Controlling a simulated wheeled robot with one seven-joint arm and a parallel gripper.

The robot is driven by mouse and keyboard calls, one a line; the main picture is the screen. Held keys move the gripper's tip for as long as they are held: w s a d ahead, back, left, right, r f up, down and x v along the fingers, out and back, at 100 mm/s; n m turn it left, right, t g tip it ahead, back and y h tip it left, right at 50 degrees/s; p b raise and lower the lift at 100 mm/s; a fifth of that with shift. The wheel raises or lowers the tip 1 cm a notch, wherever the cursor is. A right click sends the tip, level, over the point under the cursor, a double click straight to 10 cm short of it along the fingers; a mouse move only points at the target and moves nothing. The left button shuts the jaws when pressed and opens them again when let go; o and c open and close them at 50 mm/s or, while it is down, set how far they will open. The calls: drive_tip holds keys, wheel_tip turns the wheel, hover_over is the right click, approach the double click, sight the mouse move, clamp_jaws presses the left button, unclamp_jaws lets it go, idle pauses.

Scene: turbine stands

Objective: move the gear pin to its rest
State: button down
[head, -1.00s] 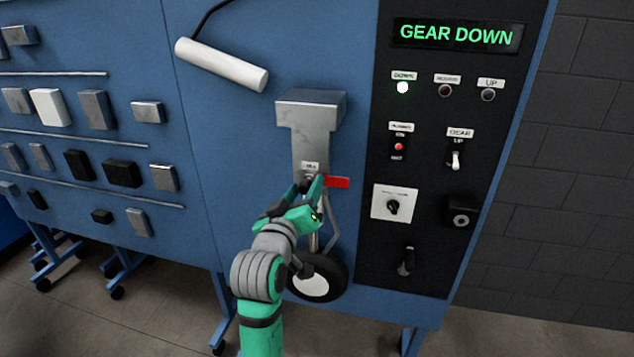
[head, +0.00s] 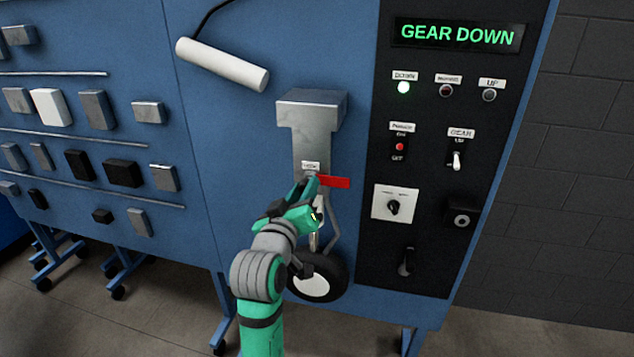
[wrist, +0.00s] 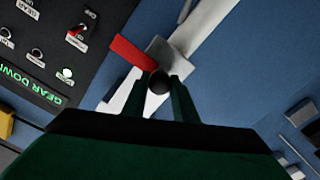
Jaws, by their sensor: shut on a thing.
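The gear pin shows in the wrist view as a dark round head (wrist: 159,82) between the fingertips of my gripper (wrist: 160,88). Its red flag (wrist: 131,54) sticks out to the upper left there. In the head view my gripper (head: 310,185) is shut on the pin at the grey landing gear leg (head: 311,140), just below a small white label. The red flag (head: 334,182) shows to the right of the fingers. The pin's shaft is hidden, so I cannot tell how deep it sits in the leg. I cannot tell which fixture is the rest.
A black control panel (head: 430,280) stands right of the leg, with a lit GEAR DOWN display (head: 457,35), a gear switch (head: 456,158), a rotary knob (head: 393,207) and a black block with a ring (head: 461,219). The wheel (head: 315,280) is below my gripper.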

drive_tip(key=shift+s+a, duration=0.15)
drive_tip(key=shift+s, duration=0.15)
drive_tip(key=shift+s+a, duration=0.1)
drive_tip(key=shift+s, duration=0.05)
idle(0.3)
drive_tip(key=shift+s, duration=0.1)
drive_tip(key=v, duration=0.6)
drive_tip(key=shift+s, duration=0.35)
idle(0.5)
drive_tip(key=shift+a, duration=0.1)
